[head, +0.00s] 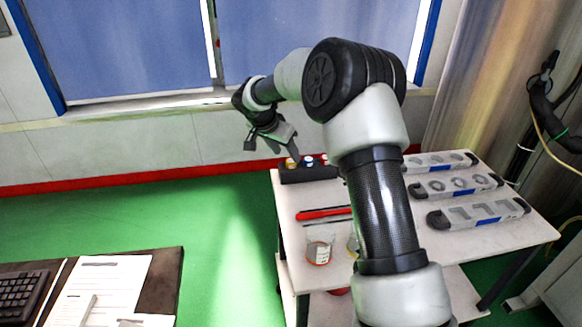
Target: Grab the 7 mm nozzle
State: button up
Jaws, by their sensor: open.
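A dark holder (305,175) stands at the back left edge of the white table. Several small coloured tops show in it: a yellow one (290,163), a blue and white one (308,161) and one partly hidden by my arm. They look like nozzles, but no size marking is readable, so I cannot tell which is the 7 mm one. My gripper (271,148) is open and empty, in the air beside the holder's left end in the picture. One finger overlaps the yellow top in the view; contact cannot be told.
Another cup is partly behind my arm. Grey moulds (480,211) stand at the right. A desk (168,275) is at lower left.

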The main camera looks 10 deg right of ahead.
aim_at(291, 161)
jog(key=x, duration=0.5)
jog(key=shift+w+a+f, duration=0.1)
jog(key=shift+w, duration=0.1)
jog(key=shift+c, duration=0.3)
jog(key=c, duration=1.1)
